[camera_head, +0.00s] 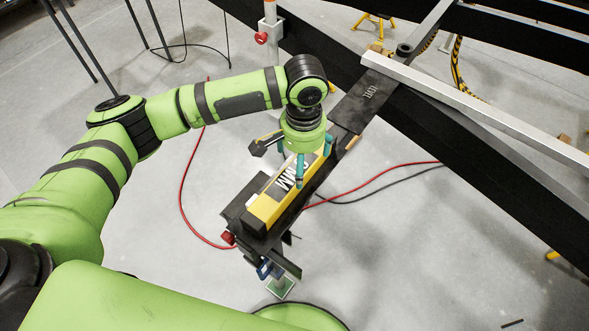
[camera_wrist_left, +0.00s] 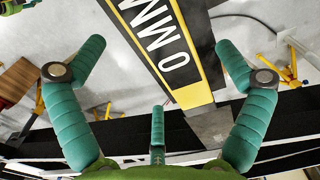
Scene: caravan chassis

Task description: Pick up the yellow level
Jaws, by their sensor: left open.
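The yellow level (camera_head: 263,208) is a long yellow bar with a black label and white letters. It lies on a narrow dark support (camera_head: 232,212) that sticks out from the chassis. My left gripper (camera_head: 304,166) is over the level's far half, pointing down, with its teal fingers spread. In the left wrist view the level (camera_wrist_left: 205,88) runs between the two side fingers of the gripper (camera_wrist_left: 161,48), with a gap on each side. A third, shorter finger stands at the bottom middle. The fingers hold nothing. My right gripper is not seen.
A black-headed tool (camera_head: 262,144) lies beside the level, close to the gripper. The black chassis beam (camera_head: 470,165) with a silver rail (camera_head: 500,120) crosses the right side. A red cable (camera_head: 183,190) lies on the floor. A red clamp knob (camera_head: 228,238) is at the support's near end.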

